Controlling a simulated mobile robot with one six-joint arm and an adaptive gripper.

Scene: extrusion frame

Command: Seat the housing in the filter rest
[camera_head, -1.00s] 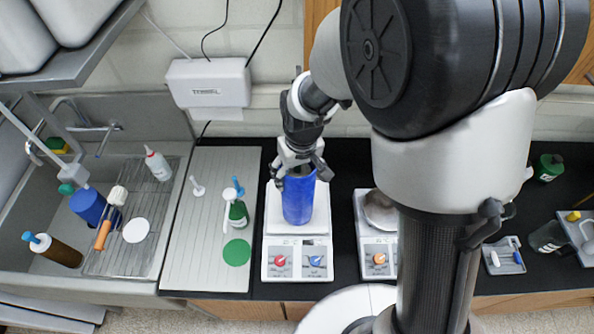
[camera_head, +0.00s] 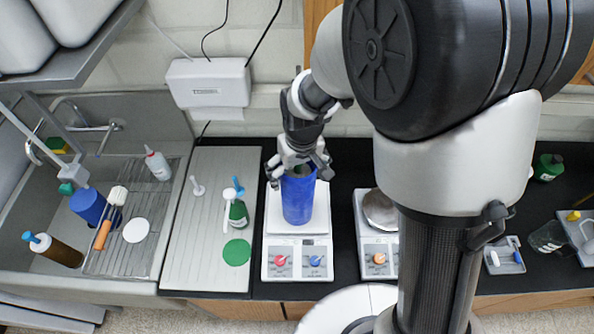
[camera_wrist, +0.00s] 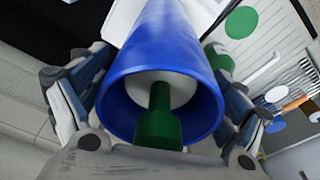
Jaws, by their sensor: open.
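A tall blue open-topped cylinder (camera_head: 298,203) stands upright on the left white instrument with a red and a blue knob. In the wrist view the blue cylinder (camera_wrist: 160,45) shows its open rim, with a white round part (camera_wrist: 178,88) inside and a green stem (camera_wrist: 158,125) pointing out toward my palm. I cannot tell for certain which part is the housing and which the filter rest. My gripper (camera_head: 300,178) is at the cylinder's mouth, open, with a finger on either side of the rim. Whether the fingers touch it is unclear.
A second instrument (camera_head: 378,256) with an orange knob stands to the right, partly behind my arm. A green bottle (camera_head: 238,212) and a green disc (camera_head: 236,252) are on the drainboard at left. The sink with a wire rack (camera_head: 120,255) lies further left.

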